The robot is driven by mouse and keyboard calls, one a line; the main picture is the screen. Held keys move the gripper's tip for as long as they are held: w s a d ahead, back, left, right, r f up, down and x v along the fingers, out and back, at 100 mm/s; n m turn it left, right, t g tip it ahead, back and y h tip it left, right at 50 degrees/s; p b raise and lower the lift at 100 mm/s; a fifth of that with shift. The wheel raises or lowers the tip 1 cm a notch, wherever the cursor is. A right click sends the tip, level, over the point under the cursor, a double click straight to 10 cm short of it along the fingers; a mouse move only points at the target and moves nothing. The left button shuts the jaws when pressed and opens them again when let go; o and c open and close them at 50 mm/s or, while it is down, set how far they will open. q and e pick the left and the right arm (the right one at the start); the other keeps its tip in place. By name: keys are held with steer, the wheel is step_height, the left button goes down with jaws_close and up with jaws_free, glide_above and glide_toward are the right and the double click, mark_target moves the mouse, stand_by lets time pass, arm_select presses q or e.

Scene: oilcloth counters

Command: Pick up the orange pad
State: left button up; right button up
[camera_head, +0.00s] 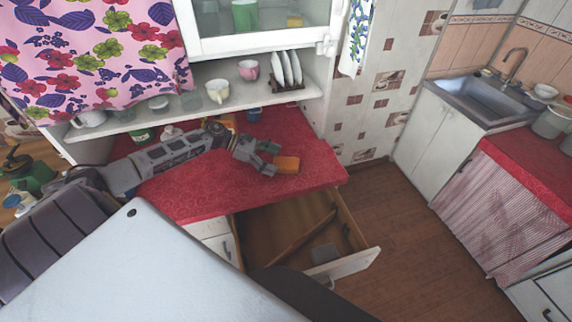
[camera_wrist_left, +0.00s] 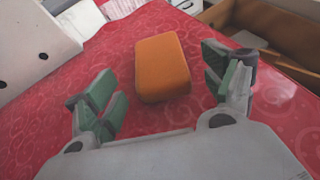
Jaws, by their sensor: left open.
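The orange pad (camera_head: 287,164) is a small block with rounded edges. It lies on the red oilcloth counter (camera_head: 318,160), near the edge above the open drawer. In the left wrist view the orange pad (camera_wrist_left: 162,67) sits just ahead of and between the fingers, with red cloth showing on both sides. My left gripper (camera_head: 270,157) reaches in from the left, close to the pad. In the left wrist view the left gripper (camera_wrist_left: 165,85) is open and empty, its green-padded fingers apart. My right gripper is not in view.
An open wooden drawer (camera_head: 290,235) juts out below the counter, with a grey item inside. A shelf (camera_head: 200,110) with cups (camera_head: 248,70) and a plate rack (camera_head: 287,70) is above. A yellow-orange item (camera_head: 222,120) and a blue item (camera_head: 254,114) stand at the counter's back.

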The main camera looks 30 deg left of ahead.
mark_target(285, 161)
arm_select(q)
steer(key=shift+w+d+r+p, duration=0.1)
steer(key=shift+w+d+p, duration=0.15)
steer(key=shift+d, duration=0.35)
steer(key=shift+w+d+r+p, duration=0.15)
steer(key=shift+w+d, duration=0.2)
steer(key=shift+d, duration=0.25)
steer(key=shift+w+d+f+p, duration=0.2)
steer(key=shift+d+f+p, duration=0.15)
steer(key=shift+d+f, duration=0.1)
steer(key=shift+a, duration=0.1)
steer(key=c, duration=1)
steer(key=shift+r, duration=0.2)
steer(key=shift+r+b, duration=0.75)
steer(key=shift+r, duration=0.55)
steer(key=shift+s+d+r, duration=0.1)
steer(key=shift+s+d, duration=0.3)
steer(key=shift+s, duration=0.55)
steer(key=shift+s+d, duration=0.4)
steer(key=shift+s, duration=0.6)
steer(key=shift+s+d+r, duration=0.1)
steer(key=shift+s+d, duration=0.3)
steer(key=shift+s, duration=0.55)
steer(key=s+d+p, duration=0.1)
steer(key=s+d, duration=0.3)
steer(key=s, duration=0.6)
steer(key=shift+s+d, duration=0.15)
steer(key=shift+s, duration=0.25)
